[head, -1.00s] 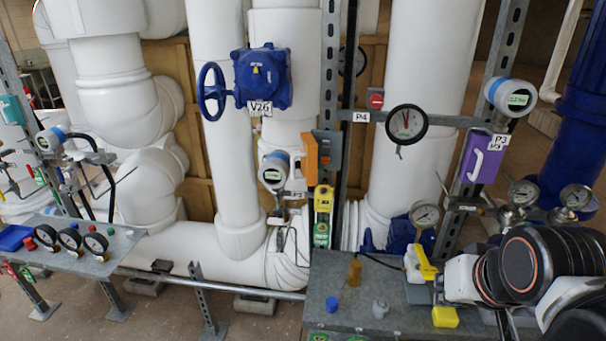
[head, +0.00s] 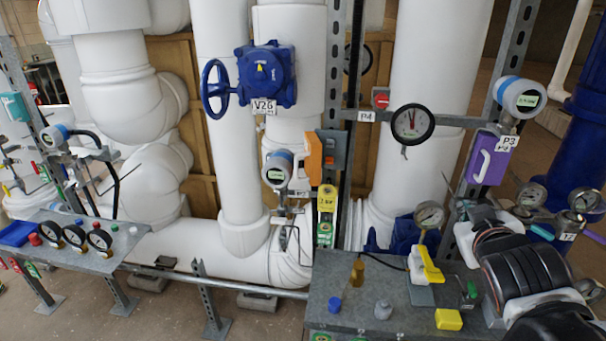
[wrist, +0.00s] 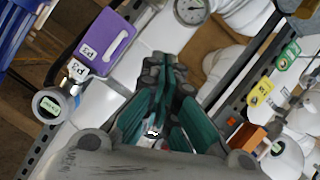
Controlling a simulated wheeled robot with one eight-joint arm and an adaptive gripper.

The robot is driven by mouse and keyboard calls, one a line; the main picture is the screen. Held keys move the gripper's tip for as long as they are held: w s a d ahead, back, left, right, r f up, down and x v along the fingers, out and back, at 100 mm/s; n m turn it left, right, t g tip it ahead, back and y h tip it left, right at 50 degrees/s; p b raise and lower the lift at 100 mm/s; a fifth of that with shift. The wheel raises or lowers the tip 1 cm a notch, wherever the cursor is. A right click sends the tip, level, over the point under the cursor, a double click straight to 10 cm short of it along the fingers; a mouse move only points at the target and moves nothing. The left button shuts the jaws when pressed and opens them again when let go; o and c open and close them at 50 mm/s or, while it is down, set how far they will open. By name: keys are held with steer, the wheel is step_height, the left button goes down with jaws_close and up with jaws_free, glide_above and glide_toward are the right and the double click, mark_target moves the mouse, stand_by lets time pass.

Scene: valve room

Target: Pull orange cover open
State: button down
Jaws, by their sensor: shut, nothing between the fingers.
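The orange cover (head: 314,158) stands at the left side of a small grey box (head: 335,150) on the metal post in the head view. The box's face, with a small red-orange part, shows beside it. In the wrist view the orange cover (wrist: 247,137) is at the lower right. My gripper (wrist: 168,68) shows in the wrist view with its teal-padded fingers together and empty. It is apart from the cover, which lies to the right of the fingers. In the head view my arm is at the lower right, well right of the cover.
A purple cover (head: 488,158) with a white handle and gauges stand near my arm. A yellow-handled item (head: 429,265), a yellow block (head: 448,319) and small bottles are on the grey bench (head: 390,300). A yellow device (head: 327,198) hangs just below the orange cover.

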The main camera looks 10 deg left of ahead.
steer(key=w+a+r+n+t+y+p, duration=0.2)
steer(key=w+a+r+n+t+y, duration=0.3)
steer(key=w+a+r+n+y, duration=0.45)
steer(key=s+a+f+n+g+y+p, duration=0.1)
steer(key=s+a+f+n+g+y, duration=0.25)
steer(key=a+f+n, duration=0.35)
steer(key=s+a+f+n+g+y, duration=0.35)
steer(key=a+n, duration=0.25)
steer(key=n, duration=0.2)
steer(key=b+x, duration=0.1)
steer(key=x, duration=1.3)
steer(key=shift+w+d+b, duration=0.2)
steer(key=shift+d+b, duration=0.05)
steer(key=shift+b, duration=0.05)
steer(key=shift+f, duration=0.15)
